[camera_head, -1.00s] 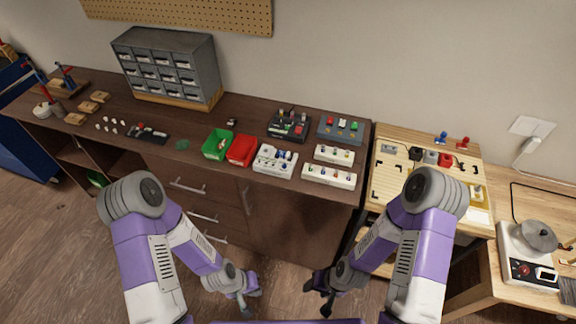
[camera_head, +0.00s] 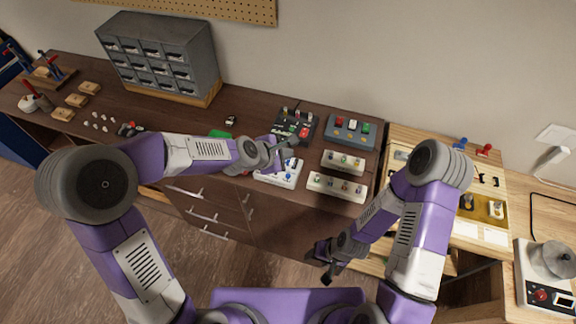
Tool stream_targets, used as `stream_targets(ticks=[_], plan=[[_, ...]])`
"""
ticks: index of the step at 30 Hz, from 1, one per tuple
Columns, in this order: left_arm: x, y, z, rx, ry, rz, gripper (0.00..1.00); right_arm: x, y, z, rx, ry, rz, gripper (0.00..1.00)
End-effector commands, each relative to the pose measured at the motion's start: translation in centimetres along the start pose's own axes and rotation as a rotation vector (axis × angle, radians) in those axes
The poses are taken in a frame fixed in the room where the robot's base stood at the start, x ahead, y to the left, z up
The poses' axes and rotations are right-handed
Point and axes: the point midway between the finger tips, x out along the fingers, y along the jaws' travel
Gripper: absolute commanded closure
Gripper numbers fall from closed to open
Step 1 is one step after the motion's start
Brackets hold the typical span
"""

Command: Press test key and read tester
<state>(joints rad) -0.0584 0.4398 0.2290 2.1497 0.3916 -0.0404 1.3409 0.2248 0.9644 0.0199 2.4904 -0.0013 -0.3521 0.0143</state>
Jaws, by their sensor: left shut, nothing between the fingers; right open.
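A black box (camera_head: 302,119) with small coloured parts on top stands on the brown bench. A blue-grey box (camera_head: 348,138) with red, white and green keys stands to its right. I cannot tell for certain which is the tester, and no reading is legible. My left gripper (camera_head: 287,149) is shut and empty, at the near left edge of the black box and above the back of a white block (camera_head: 280,178). Whether it touches the black box is unclear. My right gripper (camera_head: 320,277) is open and empty, low in front of the bench.
Two white strips (camera_head: 343,162) (camera_head: 336,187) with small knobs lie right of the white block. My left arm hides most of the green bin (camera_head: 220,134) and the red bin. A grey drawer cabinet (camera_head: 158,55) stands behind left. A light wooden table (camera_head: 480,262) adjoins right.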

Motion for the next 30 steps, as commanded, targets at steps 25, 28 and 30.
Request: stream_targets(ticks=[25, 28, 30], plan=[[2.6, -1.9, -1.7, -0.013, -0.005, 0.003, 1.00, 3.3, 1.2, -0.1, 0.000, 0.000, 0.000, 0.43], [3.7, -2.6, -2.4, -0.013, -0.005, 0.003, 1.00, 4.5, 1.7, -0.2, 0.000, 0.000, 0.000, 0.43], [4.5, -3.2, -3.0, -0.013, -0.005, 0.004, 1.00, 5.4, 2.0, -0.2, 0.000, 0.000, 0.000, 0.43]])
